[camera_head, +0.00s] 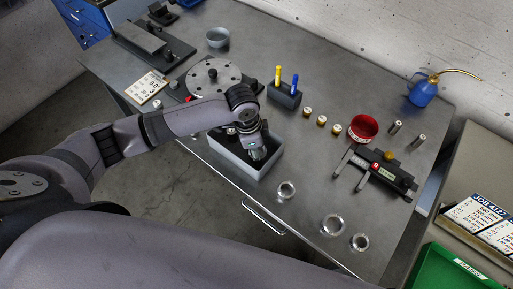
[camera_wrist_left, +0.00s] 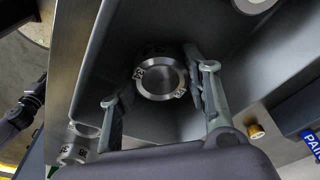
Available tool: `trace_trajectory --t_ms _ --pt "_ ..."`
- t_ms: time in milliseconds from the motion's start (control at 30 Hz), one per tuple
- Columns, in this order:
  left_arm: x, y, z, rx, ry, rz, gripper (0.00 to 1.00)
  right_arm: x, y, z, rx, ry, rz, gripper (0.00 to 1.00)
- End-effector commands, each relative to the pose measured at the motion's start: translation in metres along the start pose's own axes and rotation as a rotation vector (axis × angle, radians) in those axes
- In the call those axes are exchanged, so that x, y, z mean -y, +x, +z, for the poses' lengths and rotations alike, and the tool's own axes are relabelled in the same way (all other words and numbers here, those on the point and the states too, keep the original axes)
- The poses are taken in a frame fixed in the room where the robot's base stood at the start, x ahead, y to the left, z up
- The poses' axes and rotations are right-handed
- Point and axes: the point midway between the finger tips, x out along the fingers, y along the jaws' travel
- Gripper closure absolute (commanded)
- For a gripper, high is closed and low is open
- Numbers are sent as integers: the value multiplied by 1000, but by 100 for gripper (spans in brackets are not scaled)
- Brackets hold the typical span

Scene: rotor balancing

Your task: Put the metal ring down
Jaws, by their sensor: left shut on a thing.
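The metal ring (camera_wrist_left: 160,76) is a silver ring with dark numbers on its rim, seen in the left wrist view between the two fingers of my left gripper (camera_wrist_left: 160,84). The gripper is shut on it. In the head view my left gripper (camera_head: 259,150) points down into the open grey bin (camera_head: 275,165) at the table's front edge; there the ring is mostly hidden by the gripper. The bin's grey wall (camera_wrist_left: 98,50) also shows in the left wrist view. I cannot tell whether the ring touches the bin floor.
Several silver rings (camera_head: 286,190) stand on the table right of the bin. Behind the bin are a round rotor disc (camera_head: 213,76) and a pen holder (camera_head: 284,96). A caliper (camera_head: 380,172), a red cup (camera_head: 363,128) and a blue oil can (camera_head: 422,93) stand further right.

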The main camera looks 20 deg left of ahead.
Motion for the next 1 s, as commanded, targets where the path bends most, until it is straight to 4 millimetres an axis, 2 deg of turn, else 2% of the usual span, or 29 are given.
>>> trace_trajectory --t_ms 267,300,567,867,1000 --pt "0 3 0 0 0 0 86 -6 0 2 3 1 7 64" --pt "0 2 0 0 0 0 53 -6 0 2 3 1 7 64" --pt "0 2 0 0 0 0 36 -6 0 2 3 2 7 64" --pt "0 1 0 0 0 0 36 -6 0 2 2 2 7 64" --pt "1 -9 -1 -1 1 -1 36 -5 1 2 2 2 6 64"
